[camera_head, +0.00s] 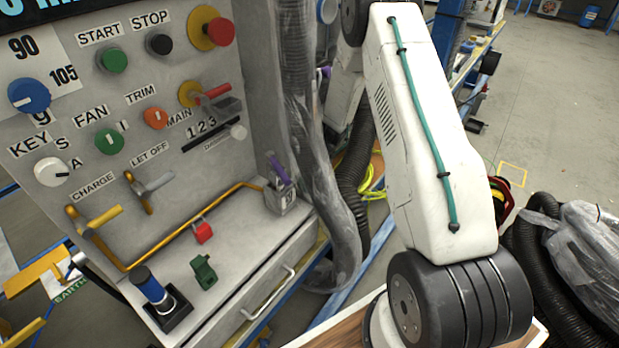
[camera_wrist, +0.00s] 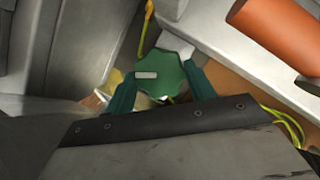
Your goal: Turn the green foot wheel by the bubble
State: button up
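The green foot wheel (camera_wrist: 160,74) shows in the wrist view, a lobed knob with a pale bar marked on its face. My gripper (camera_wrist: 160,76) has its two dark green fingers apart, one on each side of the wheel. The right fingertip is very close to the wheel's edge. A small gap seems to show at the left fingertip. I cannot tell whether either finger touches. In the head view the wheel and my fingers are hidden, and my white arm reaches down past the right side of the console. I cannot make out the bubble in either view.
The grey console (camera_head: 130,200) with knobs and levers stands at left in the head view. A plastic-wrapped hose (camera_head: 325,190) hangs beside it. An orange cylinder (camera_wrist: 275,30) is close to the wheel's upper right. Yellow-green cable (camera_wrist: 285,122) lies at right. Open floor shows upper right.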

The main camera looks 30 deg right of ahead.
jog(key=n, duration=0.1)
jog(key=n+g, duration=0.1)
jog(key=n, duration=0.1)
jog(key=shift+w+d, duration=0.15)
jog(key=shift+w, duration=0.1)
jog(key=shift+r, duration=0.1)
jog(key=o, duration=0.9)
jog(key=shift+o, duration=0.2)
jog(key=v, duration=0.7)
jog(key=shift+d+r, duration=0.25)
